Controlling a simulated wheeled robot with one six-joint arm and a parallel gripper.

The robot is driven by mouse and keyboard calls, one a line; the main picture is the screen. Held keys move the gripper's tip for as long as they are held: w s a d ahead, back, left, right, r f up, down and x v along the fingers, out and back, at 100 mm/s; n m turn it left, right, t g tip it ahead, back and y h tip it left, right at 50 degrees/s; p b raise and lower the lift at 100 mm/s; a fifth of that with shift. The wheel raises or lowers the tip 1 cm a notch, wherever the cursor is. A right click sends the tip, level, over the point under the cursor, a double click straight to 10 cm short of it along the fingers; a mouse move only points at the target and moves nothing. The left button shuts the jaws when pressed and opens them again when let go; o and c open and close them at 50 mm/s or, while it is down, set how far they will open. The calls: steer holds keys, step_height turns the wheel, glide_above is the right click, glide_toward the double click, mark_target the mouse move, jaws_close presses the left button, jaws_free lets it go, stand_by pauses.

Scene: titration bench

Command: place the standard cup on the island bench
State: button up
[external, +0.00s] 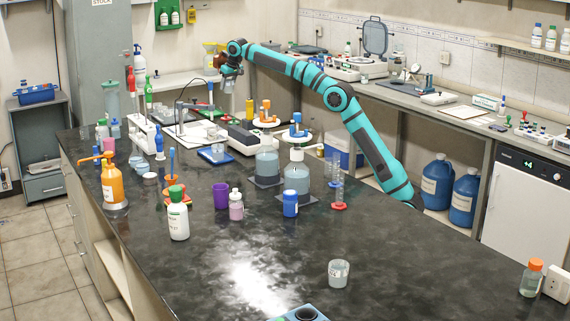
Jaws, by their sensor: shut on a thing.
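My gripper (229,72) is at the upper left of the external view, at the end of the teal arm, high over the far end of the island bench (330,235). It is shut on a small pale grey cup (228,84), seemingly the standard cup, which hangs just below it. The cup is small here and partly hidden by my gripper, so its label and contents cannot be made out. It appears clear of the bench top.
Bottles, stands, burettes and a white instrument crowd the bench's far half. An orange pump bottle (114,183), a white bottle with a green cap (177,215) and a purple cup (221,195) stand nearer. A labelled beaker (339,273) stands near the front; dark bench top around it is clear.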

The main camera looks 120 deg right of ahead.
steer(key=s+d+f+m, duration=0.1)
steer(key=f, duration=0.4)
steer(key=s+f+m, duration=0.1)
steer(key=f, duration=0.4)
steer(key=s+d+f+g, duration=0.1)
steer(key=f, duration=0.4)
steer(key=shift+s+d+f+m, duration=0.1)
steer(key=shift+d+m, duration=0.2)
steer(key=shift+m, duration=0.1)
steer(key=shift+f, duration=2.55)
steer(key=shift+f, duration=0.15)
steer(key=o, duration=1)
steer(key=v, duration=1.2)
steer(key=shift+a, duration=0.15)
